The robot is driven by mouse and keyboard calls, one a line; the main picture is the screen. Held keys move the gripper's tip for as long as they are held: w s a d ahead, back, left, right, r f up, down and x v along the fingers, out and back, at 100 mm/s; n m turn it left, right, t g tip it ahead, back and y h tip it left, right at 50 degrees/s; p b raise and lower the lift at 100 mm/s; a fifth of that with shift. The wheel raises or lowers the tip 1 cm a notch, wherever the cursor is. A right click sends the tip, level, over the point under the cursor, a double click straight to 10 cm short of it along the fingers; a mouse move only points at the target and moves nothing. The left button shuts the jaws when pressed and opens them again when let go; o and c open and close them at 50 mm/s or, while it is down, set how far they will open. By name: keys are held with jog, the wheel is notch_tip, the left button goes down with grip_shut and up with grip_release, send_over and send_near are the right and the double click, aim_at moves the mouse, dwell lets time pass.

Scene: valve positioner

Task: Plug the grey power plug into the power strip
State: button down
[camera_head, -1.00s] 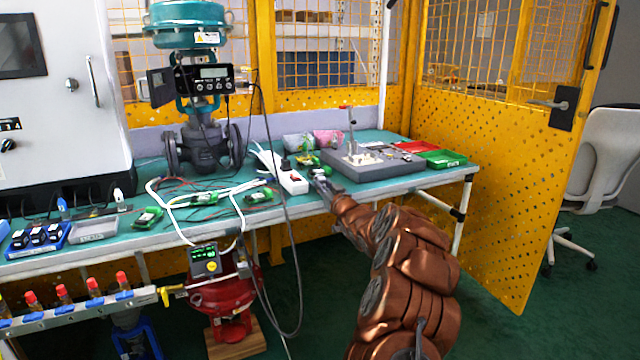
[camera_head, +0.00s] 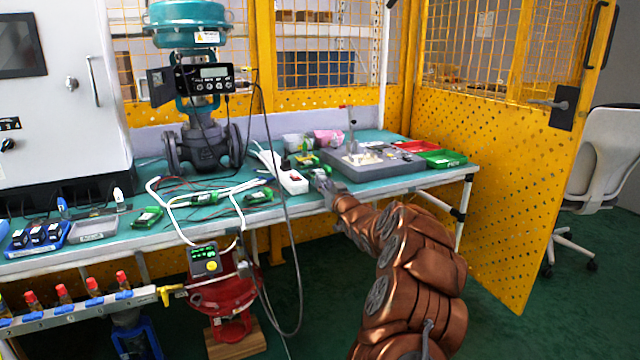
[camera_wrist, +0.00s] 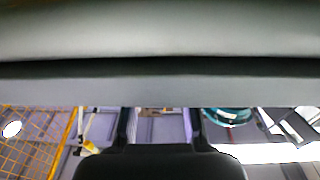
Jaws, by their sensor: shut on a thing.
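The white power strip (camera_head: 292,183) lies on the teal table near its front edge, with a red switch. My gripper (camera_head: 321,176) is just right of the strip, low over the table. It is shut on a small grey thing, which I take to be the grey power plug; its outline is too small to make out. I cannot tell whether the plug touches the strip. In the wrist view, my dark fingers (camera_wrist: 162,128) show below a broad grey surface that hides the fingertips and the plug.
A grey fixture block (camera_head: 360,165) with an upright lever stands right of my gripper. A dark cable loop (camera_head: 292,270) hangs off the front edge. Red and green trays (camera_head: 442,159) sit at the right.

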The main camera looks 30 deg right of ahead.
jog(key=shift+s+r, duration=0.15)
jog(key=shift+s, duration=0.05)
jog(key=shift+s+a+r, duration=0.15)
jog(key=shift+s+r, duration=0.45)
jog(key=shift+s, duration=0.3)
jog(key=shift+s+a+r, duration=0.1)
jog(key=shift+s+r, duration=0.25)
jog(key=shift+s, duration=0.2)
jog(key=shift+s+r+b, duration=0.3)
jog(key=shift+s, duration=0.1)
jog(key=shift+s+a+r, duration=0.1)
jog(key=shift+s, duration=0.05)
jog(key=shift+a, duration=0.1)
